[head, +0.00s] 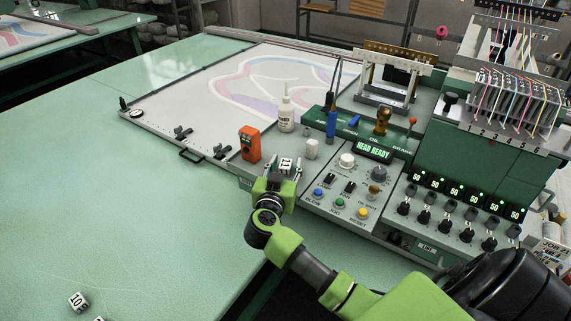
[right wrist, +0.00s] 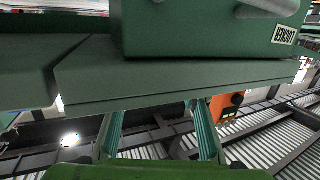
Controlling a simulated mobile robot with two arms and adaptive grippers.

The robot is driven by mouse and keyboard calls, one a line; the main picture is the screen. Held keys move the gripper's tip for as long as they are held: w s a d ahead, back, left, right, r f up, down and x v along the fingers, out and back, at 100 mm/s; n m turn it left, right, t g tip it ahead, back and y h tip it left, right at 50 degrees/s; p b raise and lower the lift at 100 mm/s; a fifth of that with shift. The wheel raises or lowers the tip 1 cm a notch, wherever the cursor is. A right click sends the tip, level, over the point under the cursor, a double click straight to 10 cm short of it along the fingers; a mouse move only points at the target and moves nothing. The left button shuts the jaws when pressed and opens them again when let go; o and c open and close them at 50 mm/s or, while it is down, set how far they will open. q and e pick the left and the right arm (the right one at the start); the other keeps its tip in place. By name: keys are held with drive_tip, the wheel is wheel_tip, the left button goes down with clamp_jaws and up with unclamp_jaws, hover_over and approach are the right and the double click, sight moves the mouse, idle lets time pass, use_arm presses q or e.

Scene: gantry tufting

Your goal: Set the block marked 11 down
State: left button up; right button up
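The white block marked 11 (head: 286,163) is between the fingers of my right gripper (head: 285,167), at the front grey edge of the machine. A finger stands close on either side of it, and the gripper looks shut on it. I cannot tell whether the block's underside touches the grey surface. In the right wrist view the two fingers (right wrist: 157,112) stand apart; their tips meet a dark green edge, and the block does not show. My left gripper is not in view.
An orange device (head: 250,144), a white bottle (head: 286,112) and a small white block (head: 312,148) stand close by. The control panel (head: 335,200) with knobs and buttons lies to the right. A block marked 10 (head: 78,301) lies on the green table (head: 130,210), mostly clear.

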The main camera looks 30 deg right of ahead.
drive_tip(key=shift+s+a+r, duration=0.1)
drive_tip(key=shift+r, duration=0.05)
drive_tip(key=b+v, duration=0.2)
drive_tip(key=v, duration=0.9)
drive_tip(key=shift+s+a, duration=0.25)
drive_tip(key=shift+s, duration=0.1)
